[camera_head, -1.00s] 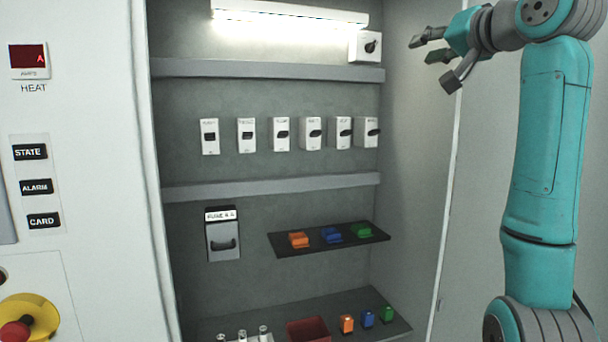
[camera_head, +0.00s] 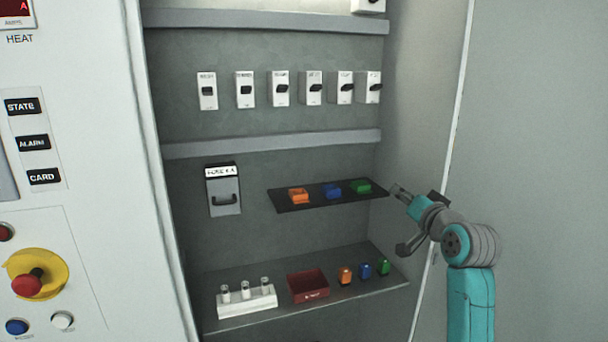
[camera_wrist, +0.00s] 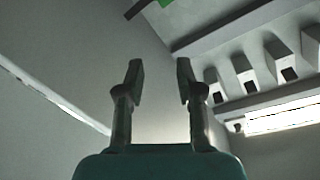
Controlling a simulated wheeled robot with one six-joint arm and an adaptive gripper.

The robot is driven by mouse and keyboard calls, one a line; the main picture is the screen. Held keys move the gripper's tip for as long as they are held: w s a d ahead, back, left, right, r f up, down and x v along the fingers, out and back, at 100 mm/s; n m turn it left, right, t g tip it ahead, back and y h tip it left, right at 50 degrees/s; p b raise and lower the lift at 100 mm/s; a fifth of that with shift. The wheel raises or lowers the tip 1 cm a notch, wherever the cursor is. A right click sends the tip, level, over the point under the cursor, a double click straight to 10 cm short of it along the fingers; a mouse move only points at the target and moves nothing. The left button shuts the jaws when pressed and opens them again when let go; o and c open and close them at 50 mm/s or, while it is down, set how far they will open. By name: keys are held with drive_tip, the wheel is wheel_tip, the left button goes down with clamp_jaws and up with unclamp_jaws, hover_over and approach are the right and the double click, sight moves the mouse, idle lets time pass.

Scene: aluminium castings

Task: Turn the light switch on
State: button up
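The light switch (camera_head: 368,5) is a white box at the top right of the cabinet in the head view. The top edge cuts off most of it, and I cannot tell its knob's position. A long lamp (camera_wrist: 285,118) glows white in the wrist view. My gripper (camera_head: 415,194) is well below the switch, at the cabinet's right side near the end of the dark small shelf. In the wrist view its two fingers (camera_wrist: 160,80) stand apart with nothing between them.
A row of white breaker switches (camera_head: 313,88) hangs mid-cabinet. The dark shelf (camera_head: 283,203) holds orange, blue and green pieces. Below are a red bin (camera_head: 308,287), a white vial rack (camera_head: 247,302) and small coloured blocks. The right cabinet wall (camera_head: 425,100) is bare.

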drive_tip(key=s+a+f+h, duration=0.1)
drive_tip(key=s+f, duration=0.4)
drive_tip(key=f, duration=0.6)
drive_tip(key=s+a+f, duration=0.1)
drive_tip(key=s+f, duration=0.4)
drive_tip(key=f, duration=0.5)
drive_tip(key=s+a+f+g+h, duration=0.1)
drive_tip(key=s+f+h, duration=0.1)
drive_tip(key=s+f, duration=1.25)
drive_tip(key=s+f+n, duration=0.1)
drive_tip(key=s+f, duration=0.3)
drive_tip(key=s, duration=0.8)
drive_tip(key=s+a+r+n, duration=0.1)
drive_tip(key=s+r+n, duration=0.1)
drive_tip(key=s, duration=1.2)
drive_tip(key=s+a+r+n+g, duration=0.1)
drive_tip(key=s+r, duration=0.2)
drive_tip(key=s, duration=1.1)
drive_tip(key=shift+s+a+r+n, duration=0.2)
drive_tip(key=shift+s+r+n, duration=0.05)
drive_tip(key=shift+r+n, duration=0.15)
